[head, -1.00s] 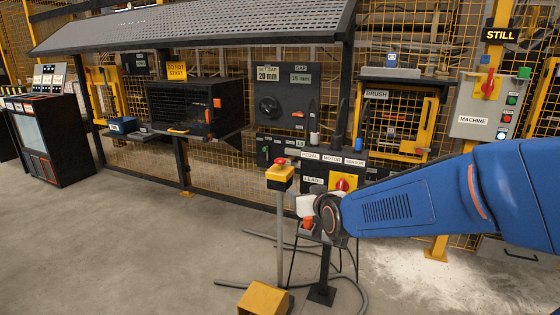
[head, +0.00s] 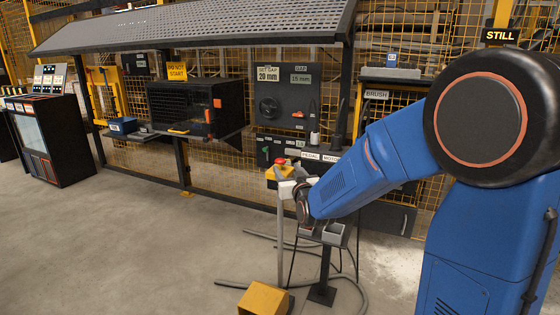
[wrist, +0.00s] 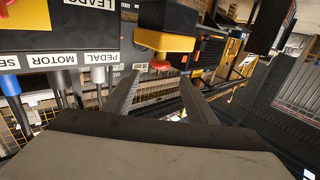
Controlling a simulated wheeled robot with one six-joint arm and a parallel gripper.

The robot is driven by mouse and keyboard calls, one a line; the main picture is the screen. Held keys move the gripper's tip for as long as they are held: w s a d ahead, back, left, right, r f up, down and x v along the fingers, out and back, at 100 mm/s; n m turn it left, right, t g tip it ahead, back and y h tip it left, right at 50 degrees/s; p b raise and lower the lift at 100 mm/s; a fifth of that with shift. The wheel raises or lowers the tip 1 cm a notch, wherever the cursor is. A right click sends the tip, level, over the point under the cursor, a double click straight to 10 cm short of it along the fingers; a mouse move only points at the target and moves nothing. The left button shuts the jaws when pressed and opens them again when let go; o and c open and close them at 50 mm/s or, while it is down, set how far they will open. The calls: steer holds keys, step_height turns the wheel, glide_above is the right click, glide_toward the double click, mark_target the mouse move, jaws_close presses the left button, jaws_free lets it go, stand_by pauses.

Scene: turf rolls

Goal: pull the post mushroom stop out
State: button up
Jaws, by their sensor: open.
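The post mushroom stop is a red button (head: 281,161) on a yellow box (head: 272,174), on top of a thin grey post (head: 280,235) in the head view. In the wrist view the picture is turned over: the red button (wrist: 159,66) hangs below the yellow box (wrist: 165,42). My gripper (wrist: 159,77) is open, its two dark fingers apart on either side of the button in the picture. I cannot tell if they touch it. In the head view my gripper (head: 289,186) is close by the box, partly hidden by my wrist.
A panel with PEDAL, MOTOR and SENSOR labels (wrist: 65,58) and cables is close beside the fingers. A small tray (head: 333,232) stands on a dark stand. A yellow pedal box (head: 264,299) and grey hoses lie on the floor. Open floor is at left.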

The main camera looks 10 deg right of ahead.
mark_target(280, 159)
steer(key=w, duration=1)
steer(key=shift+w+a, duration=0.2)
steer(key=shift+w, duration=0.05)
jaws_close()
steer(key=shift+r, duration=1)
jaws_free()
steer(key=s, duration=1.7)
steer(key=shift+s+d, duration=0.2)
steer(key=shift+d, duration=0.15)
